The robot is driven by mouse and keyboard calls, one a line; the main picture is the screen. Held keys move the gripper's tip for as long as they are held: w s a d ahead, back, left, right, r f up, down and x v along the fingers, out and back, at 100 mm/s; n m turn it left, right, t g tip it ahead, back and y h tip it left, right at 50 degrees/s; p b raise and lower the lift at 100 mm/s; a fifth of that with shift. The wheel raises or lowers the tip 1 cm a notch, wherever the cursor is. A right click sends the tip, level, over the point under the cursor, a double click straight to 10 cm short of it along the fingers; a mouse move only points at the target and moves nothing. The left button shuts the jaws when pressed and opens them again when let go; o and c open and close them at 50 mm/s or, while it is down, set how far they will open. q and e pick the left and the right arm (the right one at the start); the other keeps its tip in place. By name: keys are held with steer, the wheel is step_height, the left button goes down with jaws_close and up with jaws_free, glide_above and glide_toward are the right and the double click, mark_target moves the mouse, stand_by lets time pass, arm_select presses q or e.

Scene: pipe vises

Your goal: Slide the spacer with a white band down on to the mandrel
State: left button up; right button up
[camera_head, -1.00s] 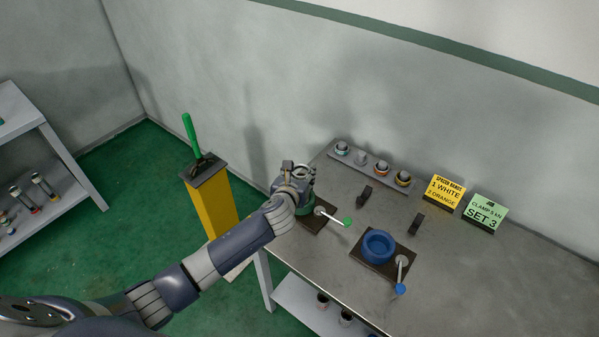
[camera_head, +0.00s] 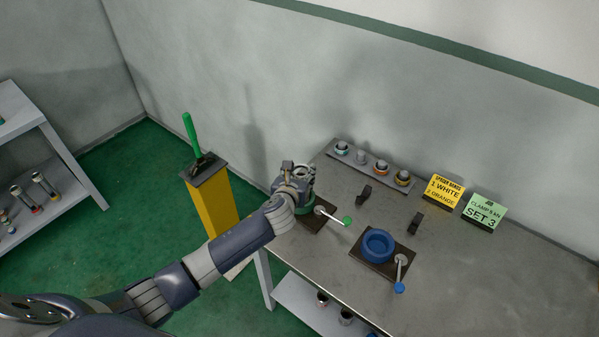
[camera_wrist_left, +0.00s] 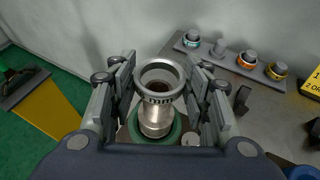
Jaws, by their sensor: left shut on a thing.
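My left gripper (camera_wrist_left: 161,88) is shut on the spacer (camera_wrist_left: 160,94), a grey metal ring with a wide rim and a row of dark marks on its side. I cannot make out a white band on it. The mandrel (camera_wrist_left: 156,121), a silver upright cylinder, stands directly below the spacer inside the green vise ring (camera_wrist_left: 132,137). I cannot tell whether the spacer is above the mandrel's top or around it. In the head view my left gripper (camera_head: 299,176) is over the green vise (camera_head: 305,208) and mostly hides the spacer. My right gripper is not in view.
A grey rack (camera_head: 373,167) at the back holds spacers with teal, orange and yellow bands and one bare peg (camera_head: 361,157). The green-tipped handle (camera_head: 333,215) sticks out beside the vise. A blue vise (camera_head: 377,245) and two dark brackets stand to the right.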

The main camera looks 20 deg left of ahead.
arm_select(q)
steer(key=shift+p, duration=0.55)
stand_by(0.8)
steer(key=shift+f+b, duration=2.15)
steer(key=shift+f, duration=0.95)
steer(key=o, duration=1.1)
steer(key=shift+c, duration=0.2)
steer(key=a+v, duration=0.1)
steer(key=v, duration=1)
steer(key=shift+s+d, duration=0.45)
steer(key=shift+d, duration=0.05)
